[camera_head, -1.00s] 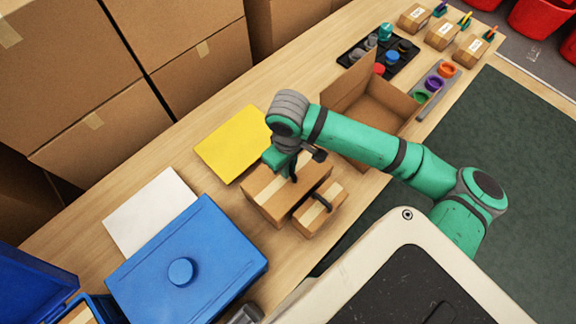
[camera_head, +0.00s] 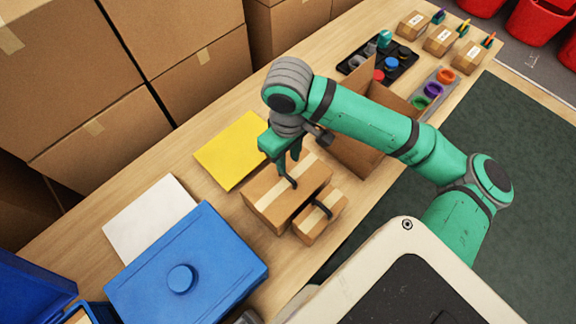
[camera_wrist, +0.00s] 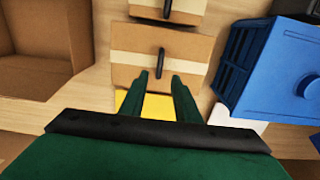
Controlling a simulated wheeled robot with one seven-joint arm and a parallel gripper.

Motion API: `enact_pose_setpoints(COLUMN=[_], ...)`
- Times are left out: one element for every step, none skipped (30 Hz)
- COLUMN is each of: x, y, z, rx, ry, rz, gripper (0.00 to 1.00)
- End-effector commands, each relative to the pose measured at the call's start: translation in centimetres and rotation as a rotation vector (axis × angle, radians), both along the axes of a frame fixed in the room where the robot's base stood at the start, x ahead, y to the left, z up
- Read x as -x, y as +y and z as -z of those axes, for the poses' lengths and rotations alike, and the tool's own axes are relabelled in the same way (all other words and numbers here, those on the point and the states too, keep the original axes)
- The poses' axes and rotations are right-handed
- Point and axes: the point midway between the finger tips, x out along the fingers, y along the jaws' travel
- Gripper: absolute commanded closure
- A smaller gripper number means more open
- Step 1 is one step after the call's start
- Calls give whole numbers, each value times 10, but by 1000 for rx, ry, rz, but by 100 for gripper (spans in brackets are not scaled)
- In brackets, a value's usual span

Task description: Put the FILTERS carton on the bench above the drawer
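Two brown cartons with pale tape and dark handles stand side by side on the wooden bench (camera_head: 132,190), a larger one (camera_head: 262,208) and a smaller one (camera_head: 328,228). I can read no FILTERS lettering on either. In the wrist view the larger carton (camera_wrist: 190,76) lies just ahead of my fingertips and the smaller (camera_wrist: 190,8) beyond it.
A yellow sheet (camera_head: 228,150) and a white sheet (camera_head: 148,215) lie on the bench. An open brown box (camera_head: 365,150) stands behind my arm. A black tray (camera_head: 400,66) with small parts and several small cartons (camera_head: 411,25) are farther back. Large boxes (camera_head: 75,110) line the left.

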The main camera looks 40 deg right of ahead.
Motion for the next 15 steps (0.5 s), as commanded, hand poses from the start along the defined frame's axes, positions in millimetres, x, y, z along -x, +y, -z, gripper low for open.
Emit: enact_pose_setpoints(x=[-1, -1, 0, 0, 0, 0, 0, 0, 0, 0, 0, 0, 0, 0, 0], y=[0, 0, 0, 0, 0, 0, 0, 0, 0, 0, 0, 0, 0, 0, 0], z=[-7, -12, -16, -19, -22, -24, -26, -27, -28, -29, -29, -30, -30, -30, -30], rx=[1, 1, 0, 1, 1, 0, 0, 0, 0, 0, 0, 0, 0, 0, 0], ry=[-2, -2, -1, -1, -1, -1, 0, 0, 0, -1, -1, -1, -1, -1, 0], rz=[-1, 0, 1, 1, 1, 1, 0, 0, 0, 0, 0, 0, 0, 0, 0], gripper=[71, 71, 71, 71, 71, 71, 71, 71, 71, 71, 71, 71, 71, 71, 71])
